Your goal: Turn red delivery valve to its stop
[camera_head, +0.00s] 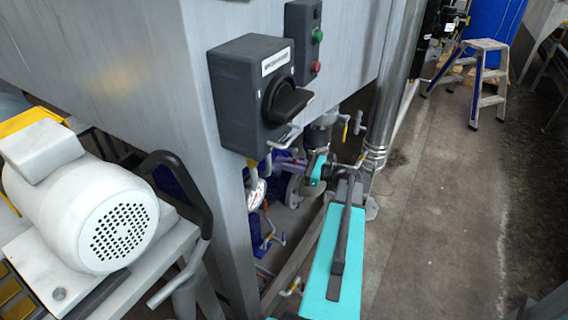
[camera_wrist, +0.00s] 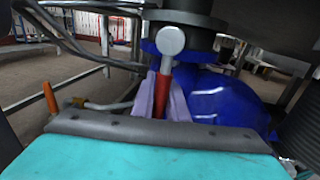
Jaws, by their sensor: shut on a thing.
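The red delivery valve handle (camera_wrist: 161,97) shows in the middle of the wrist view. It hangs below a round pale hub (camera_wrist: 170,41) on a dark pipe body and is tilted slightly. The pale lilac fingers of my gripper (camera_wrist: 162,104) stand on both sides of the handle and are shut on it. In the head view my gripper (camera_head: 287,161) reaches in among the pipework under the grey tank. The red handle cannot be made out there, as my turquoise arm and the pipe fittings crowd the spot.
A blue pump body (camera_wrist: 215,100) lies close behind the fingers, to the right. An orange-tipped lever (camera_wrist: 50,97) is at left. In the head view a black switch box (camera_head: 240,90) hangs above the pipework and a white motor (camera_head: 100,215) stands left.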

